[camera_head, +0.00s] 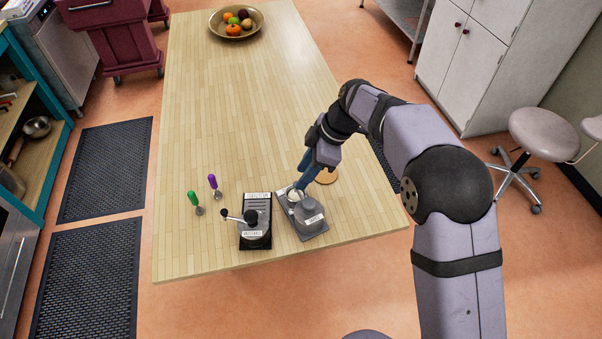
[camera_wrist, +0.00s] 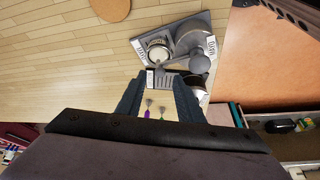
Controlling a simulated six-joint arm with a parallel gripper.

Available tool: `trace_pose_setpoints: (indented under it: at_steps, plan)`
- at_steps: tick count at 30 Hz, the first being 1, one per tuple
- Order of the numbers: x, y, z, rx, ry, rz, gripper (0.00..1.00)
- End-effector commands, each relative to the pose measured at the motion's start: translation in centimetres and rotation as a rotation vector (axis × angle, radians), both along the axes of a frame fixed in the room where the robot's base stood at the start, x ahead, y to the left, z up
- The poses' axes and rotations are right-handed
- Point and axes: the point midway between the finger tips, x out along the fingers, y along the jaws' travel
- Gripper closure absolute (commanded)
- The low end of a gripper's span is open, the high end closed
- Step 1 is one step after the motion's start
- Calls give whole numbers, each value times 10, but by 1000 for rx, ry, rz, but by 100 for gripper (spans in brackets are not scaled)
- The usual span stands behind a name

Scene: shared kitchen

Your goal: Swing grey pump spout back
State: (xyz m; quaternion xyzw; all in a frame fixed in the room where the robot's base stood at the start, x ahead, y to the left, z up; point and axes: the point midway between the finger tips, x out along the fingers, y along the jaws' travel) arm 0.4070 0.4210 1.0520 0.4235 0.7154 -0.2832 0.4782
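The grey pump (camera_head: 309,215) stands on a grey plate near the table's front edge, with a pale round part (camera_head: 295,195) on the plate's far side. It also shows in the wrist view as a grey body (camera_wrist: 190,40) with a rounded knob (camera_wrist: 200,64). A grey bar, apparently the spout (camera_wrist: 174,64), runs left from the knob. My gripper (camera_head: 300,180) is above and just behind the pump. In the wrist view my gripper (camera_wrist: 156,82) has its two fingers apart with nothing held between them. Whether a finger touches the pump cannot be told.
A black device (camera_head: 257,222) with a lever stands close to the pump's left. A round wooden disc (camera_head: 327,176) lies behind the pump. A fruit bowl (camera_head: 236,34) is far off; the table's middle is clear.

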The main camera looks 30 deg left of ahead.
Motion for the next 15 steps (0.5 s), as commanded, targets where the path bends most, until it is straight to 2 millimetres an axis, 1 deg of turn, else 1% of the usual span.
trace_pose_setpoints:
  at_steps: [6, 10, 15]
  plan:
    - [-4, 7, -19, -1, 2, -1, 66]
    - [-5, 9, -24, 0, 0, -1, 66]
    - [-5, 9, -25, 0, 0, -1, 66]
